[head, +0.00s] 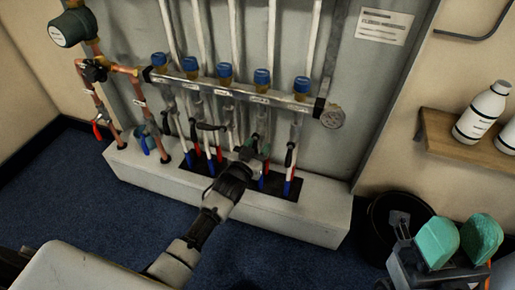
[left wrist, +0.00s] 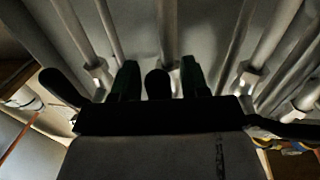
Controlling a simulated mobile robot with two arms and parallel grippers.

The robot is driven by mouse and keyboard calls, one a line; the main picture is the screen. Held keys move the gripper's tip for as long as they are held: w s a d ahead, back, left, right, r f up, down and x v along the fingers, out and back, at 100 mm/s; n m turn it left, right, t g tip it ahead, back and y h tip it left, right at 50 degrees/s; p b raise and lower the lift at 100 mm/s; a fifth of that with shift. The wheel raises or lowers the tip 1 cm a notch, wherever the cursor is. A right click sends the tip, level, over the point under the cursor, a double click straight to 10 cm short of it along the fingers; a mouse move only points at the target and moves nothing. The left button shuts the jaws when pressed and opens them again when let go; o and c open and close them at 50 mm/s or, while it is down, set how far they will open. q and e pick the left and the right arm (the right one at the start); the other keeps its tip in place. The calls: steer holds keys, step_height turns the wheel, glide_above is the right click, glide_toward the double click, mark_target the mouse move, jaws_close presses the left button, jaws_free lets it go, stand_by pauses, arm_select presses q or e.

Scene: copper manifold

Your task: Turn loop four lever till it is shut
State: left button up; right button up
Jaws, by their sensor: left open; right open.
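The copper manifold's silver bar (head: 240,90) runs across the wall with a row of blue-capped valves; the fourth blue cap from the left (head: 262,77) sits above my left gripper. My left gripper (head: 257,152) is open in front of the lower fittings of that pipe. In the left wrist view a dark rounded handle end (left wrist: 158,82) shows between its two green fingers, apparently the loop four lever; the gripper hides most of it in the head view, so its angle cannot be told. My right gripper (head: 460,240) is open and empty at the lower right, away from the manifold.
Neighbouring black levers (head: 210,127) and (head: 290,154) flank the left gripper closely. A pale plinth (head: 315,215) stands below the pipes. A black bucket (head: 378,215) is near my right gripper. A wooden shelf (head: 450,148) holds white bottles (head: 482,112). Blue floor is clear at left.

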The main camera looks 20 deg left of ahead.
arm_select(q)
jaws_close()
stand_by(0.4)
